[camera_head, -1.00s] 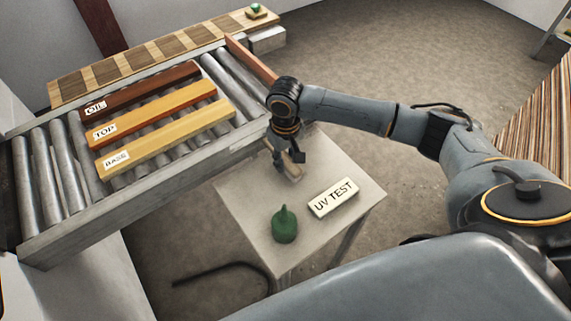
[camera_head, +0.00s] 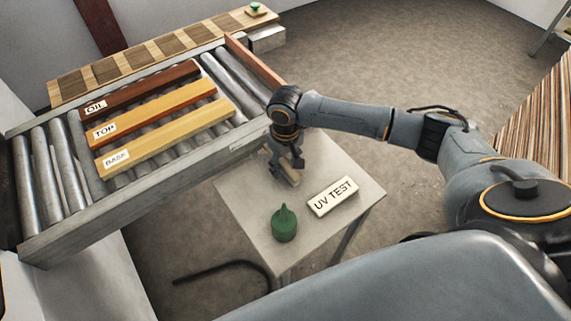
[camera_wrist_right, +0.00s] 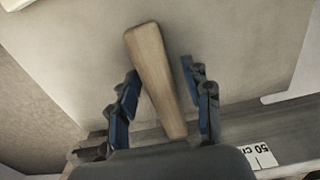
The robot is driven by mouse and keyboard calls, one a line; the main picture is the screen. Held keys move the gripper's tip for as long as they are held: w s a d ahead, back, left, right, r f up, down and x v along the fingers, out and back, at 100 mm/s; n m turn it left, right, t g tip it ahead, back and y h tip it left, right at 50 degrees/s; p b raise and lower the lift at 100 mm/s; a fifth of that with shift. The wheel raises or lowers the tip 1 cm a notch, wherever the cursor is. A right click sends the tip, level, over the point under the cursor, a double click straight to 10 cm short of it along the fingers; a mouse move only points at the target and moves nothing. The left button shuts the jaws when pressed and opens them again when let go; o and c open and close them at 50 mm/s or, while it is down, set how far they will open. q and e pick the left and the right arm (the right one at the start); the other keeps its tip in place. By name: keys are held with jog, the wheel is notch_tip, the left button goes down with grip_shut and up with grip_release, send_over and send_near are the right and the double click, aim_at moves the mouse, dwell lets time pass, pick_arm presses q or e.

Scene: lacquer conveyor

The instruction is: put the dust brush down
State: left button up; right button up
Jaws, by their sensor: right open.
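The dust brush shows as a pale wooden piece (camera_head: 291,178) at the back of the small table (camera_head: 238,193), close to the conveyor's edge. In the right wrist view its wooden handle (camera_wrist_right: 153,70) lies slantwise between the fingers; I see no bristles. It appears to rest on the tabletop. My right gripper (camera_head: 286,169) is open right over the brush. In the wrist view its dark fingers (camera_wrist_right: 161,72) stand apart on both sides of the handle, with a gap visible on the right. My left gripper is not in view.
A green bottle (camera_head: 284,224) and a UV TEST block (camera_head: 332,197) stand on the table's front part. The roller conveyor (camera_head: 50,175) at left carries planks labelled OIL (camera_head: 140,88), TOP (camera_head: 165,106) and BASE (camera_head: 175,133). Tabletop between brush and bottle is clear.

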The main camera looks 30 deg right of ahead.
aim_at(285, 163)
notch_tip(285, 163, up, 12)
jog(key=shift+b, duration=0.45)
dwell(0.4)
